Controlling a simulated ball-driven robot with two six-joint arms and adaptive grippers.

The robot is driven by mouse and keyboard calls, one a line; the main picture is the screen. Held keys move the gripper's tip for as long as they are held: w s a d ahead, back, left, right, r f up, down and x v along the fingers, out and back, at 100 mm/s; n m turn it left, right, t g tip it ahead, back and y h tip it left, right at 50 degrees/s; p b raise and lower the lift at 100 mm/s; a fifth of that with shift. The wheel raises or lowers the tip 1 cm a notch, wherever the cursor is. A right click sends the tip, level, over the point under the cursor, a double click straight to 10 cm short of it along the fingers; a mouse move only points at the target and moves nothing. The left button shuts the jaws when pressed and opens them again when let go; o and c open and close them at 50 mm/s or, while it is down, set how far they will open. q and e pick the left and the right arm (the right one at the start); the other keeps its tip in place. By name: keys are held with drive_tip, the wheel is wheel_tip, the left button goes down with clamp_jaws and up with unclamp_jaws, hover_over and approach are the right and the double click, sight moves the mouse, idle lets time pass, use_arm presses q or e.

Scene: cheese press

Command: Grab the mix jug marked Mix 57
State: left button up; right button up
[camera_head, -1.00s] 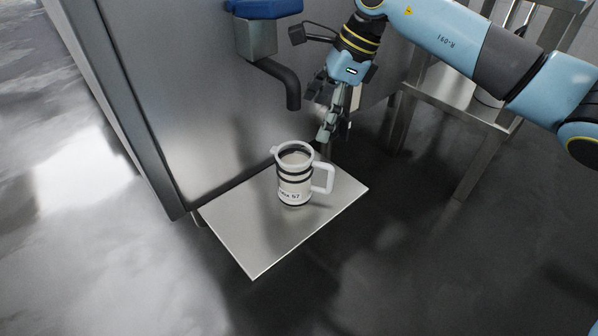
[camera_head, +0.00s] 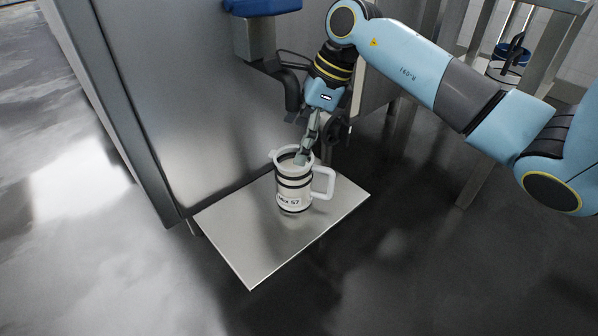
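The mix jug (camera_head: 292,191) is white with dark bands and a label that reads Mix 57. My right gripper (camera_head: 305,155) points down at the jug's open top from behind. One finger overlaps the rim and mouth in the picture; I cannot tell whether it touches or reaches inside. The other finger is partly hidden, so the opening between the fingers is unclear. My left gripper is not in view.
A large steel cabinet (camera_head: 190,120) stands behind and left of the plate. A blue-handled spout (camera_head: 260,8) sticks out above the jug. A metal stand (camera_head: 480,130) is at the right, with a blue-and-white container (camera_head: 508,62) beyond it. Dark floor is clear in front.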

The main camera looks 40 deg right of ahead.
drive_tip(key=c, duration=1.6)
drive_tip(key=shift+c, duration=0.2)
drive_tip(key=shift+r, duration=0.1)
